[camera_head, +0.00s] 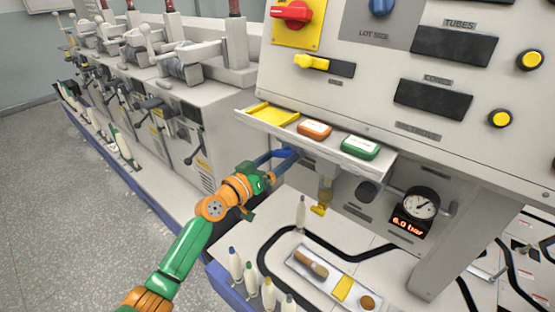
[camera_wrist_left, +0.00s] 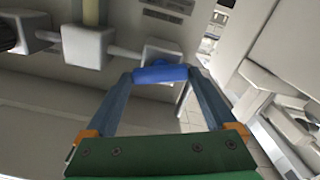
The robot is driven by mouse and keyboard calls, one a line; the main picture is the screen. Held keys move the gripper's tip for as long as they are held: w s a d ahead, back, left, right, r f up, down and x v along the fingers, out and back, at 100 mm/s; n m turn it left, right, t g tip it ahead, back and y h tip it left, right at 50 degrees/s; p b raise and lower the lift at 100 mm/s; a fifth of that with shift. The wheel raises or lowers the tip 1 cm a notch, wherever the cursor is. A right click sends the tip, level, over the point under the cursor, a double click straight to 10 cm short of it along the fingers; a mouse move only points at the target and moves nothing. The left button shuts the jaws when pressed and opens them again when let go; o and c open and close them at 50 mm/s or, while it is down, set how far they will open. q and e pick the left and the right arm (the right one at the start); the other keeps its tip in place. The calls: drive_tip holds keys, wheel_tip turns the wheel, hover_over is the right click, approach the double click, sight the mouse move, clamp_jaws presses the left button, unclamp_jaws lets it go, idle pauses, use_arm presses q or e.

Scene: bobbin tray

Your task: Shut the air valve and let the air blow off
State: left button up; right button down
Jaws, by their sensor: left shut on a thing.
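The air valve's blue handle (camera_wrist_left: 160,73) lies crosswise between my left fingertips in the left wrist view, in front of a pale block on a pipe (camera_wrist_left: 125,52). My left gripper (camera_head: 280,157) reaches under the front shelf of the machine and is shut on this handle. In the head view the fingers and the shelf hide most of the handle. The pressure gauge (camera_head: 420,204) is at the right under the panel, and its red display (camera_head: 410,226) reads 6.0 bar. My right gripper is not in view.
The shelf (camera_head: 334,151) with an orange button (camera_head: 315,129) and a green button (camera_head: 360,147) overhangs my gripper. A filter with a yellow bottom (camera_head: 320,209) hangs to its right. Several bobbins (camera_head: 251,279) and a tray (camera_head: 318,283) stand on the worktop below.

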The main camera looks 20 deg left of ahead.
use_arm(q)
drive_tip(key=n, duration=0.3)
drive_tip(key=shift+n, duration=0.3)
drive_tip(key=n, duration=0.3)
drive_tip(key=shift+n+p, duration=0.3)
drive_tip(key=n+p, duration=0.1)
drive_tip(key=n, duration=0.5)
drive_tip(key=shift+n, duration=0.3)
drive_tip(key=o, duration=1.1)
drive_tip(key=shift+c, duration=0.2)
drive_tip(key=v, duration=0.7)
drive_tip(key=shift+p, duration=0.3)
